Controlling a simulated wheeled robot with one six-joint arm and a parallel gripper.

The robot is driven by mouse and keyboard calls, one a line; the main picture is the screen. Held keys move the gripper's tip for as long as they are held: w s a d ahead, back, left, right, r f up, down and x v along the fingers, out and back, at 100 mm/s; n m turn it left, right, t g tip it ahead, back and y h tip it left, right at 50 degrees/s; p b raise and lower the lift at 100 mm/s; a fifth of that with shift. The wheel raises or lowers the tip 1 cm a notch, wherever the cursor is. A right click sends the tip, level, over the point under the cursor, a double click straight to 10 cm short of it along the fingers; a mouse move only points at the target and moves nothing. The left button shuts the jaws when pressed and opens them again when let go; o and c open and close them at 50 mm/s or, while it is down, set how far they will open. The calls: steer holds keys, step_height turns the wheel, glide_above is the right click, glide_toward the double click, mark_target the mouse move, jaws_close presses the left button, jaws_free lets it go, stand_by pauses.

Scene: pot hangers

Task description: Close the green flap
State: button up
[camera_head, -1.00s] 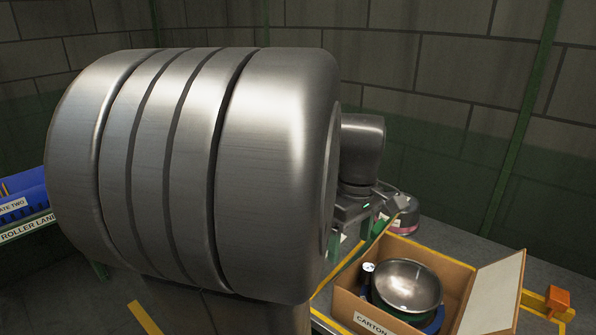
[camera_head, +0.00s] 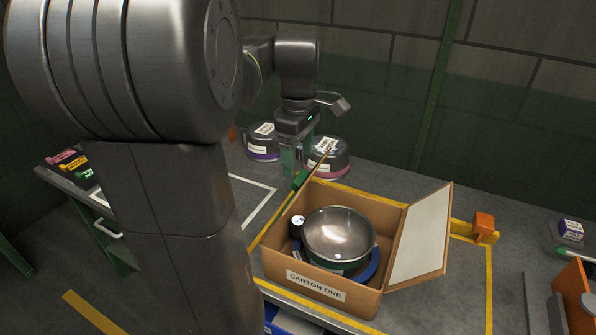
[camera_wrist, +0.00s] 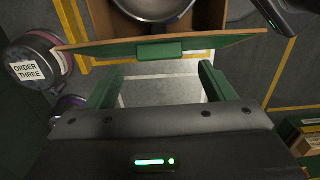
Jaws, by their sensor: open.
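The carton labelled CARTON ONE (camera_head: 318,285) stands open on the table. Its flap with a green tab (camera_head: 300,180) sticks out on the left side, seen nearly edge-on in the head view. In the wrist view the flap (camera_wrist: 105,48) runs across the picture, its green tab (camera_wrist: 160,50) at the near edge. My gripper (camera_wrist: 160,82) is open and empty, its green fingers spread on either side of the tab's line and apart from it. In the head view my gripper (camera_head: 296,158) is just behind the flap, partly hidden.
A metal bowl (camera_head: 339,233) and a small gauge-like item (camera_head: 297,222) sit inside the carton. A white-faced flap (camera_head: 421,235) stands open on its right. Lidded pots (camera_head: 327,158) stand behind. An orange block (camera_head: 484,224) is at the right.

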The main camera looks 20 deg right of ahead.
mark_target(303, 178)
steer(key=shift+f, duration=2.35)
steer(key=c, duration=1.4)
steer(key=shift+s+d+f+t+y, duration=0.2)
steer(key=shift+s+d+t+y, duration=0.2)
steer(key=shift+s+d+t, duration=0.1)
steer(key=s+d+f+t+y+b, duration=0.5)
steer(key=f+b, duration=0.4)
steer(key=b, duration=0.2)
steer(key=shift+s+f+t+b, duration=0.35)
steer(key=shift+s+t+b, duration=0.05)
steer(key=shift+s+t, duration=0.15)
steer(key=shift+f, duration=0.15)
steer(key=o, duration=1.4)
steer(key=shift+s, duration=0.15)
